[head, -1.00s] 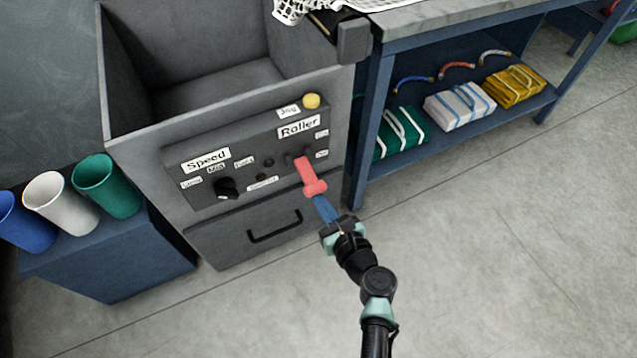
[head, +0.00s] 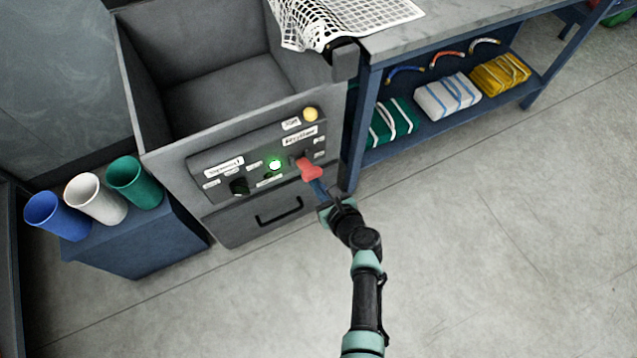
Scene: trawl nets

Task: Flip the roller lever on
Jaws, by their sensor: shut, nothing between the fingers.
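The red roller lever (head: 310,168) sticks out from the right part of the dark control panel (head: 215,168), below a white label (head: 301,137) that is blurred now. A round light (head: 275,164) left of the lever glows green. My gripper (head: 318,188) is shut and empty, its blue fingers just below the lever's red end. I cannot tell whether the fingertips touch it. The fingertips are partly hidden by the lever.
A black knob (head: 239,186) and a yellow button (head: 310,114) sit on the same panel. A drawer handle (head: 279,212) is below. Blue, white and green cups stand on a blue cabinet (head: 150,240) at left. A workbench (head: 450,30) with folded nets below is at right. The floor is open.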

